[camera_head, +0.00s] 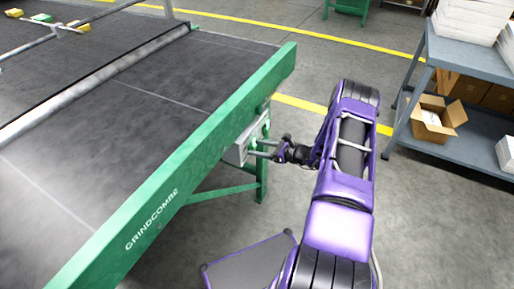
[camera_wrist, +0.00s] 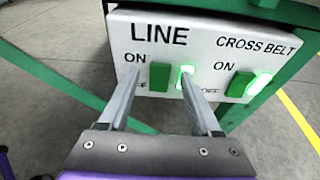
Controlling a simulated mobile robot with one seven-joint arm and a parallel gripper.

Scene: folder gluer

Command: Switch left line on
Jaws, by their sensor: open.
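A white control box (camera_head: 240,150) is mounted on the green frame of the conveyor. In the wrist view its face (camera_wrist: 210,50) carries the words LINE and CROSS BELT, with ON above and OFF below at each. The green LINE switch (camera_wrist: 160,77) has a brightly lit green lamp (camera_wrist: 187,71) to its right. My gripper (camera_wrist: 161,80) is open and empty; in the picture its two fingers lie either side of the LINE switch. The right fingertip overlaps the lamp, and the fingers hide part of OFF. I cannot tell whether they touch the box, or the switch's exact tilt.
The CROSS BELT switch (camera_wrist: 240,84) and its lit green lamp (camera_wrist: 262,81) are on the right of the box. The green conveyor rail (camera_head: 170,190), marked GRINDCOMBE, runs along the left. A grey shelf (camera_head: 465,60) with cardboard boxes stands on the right.

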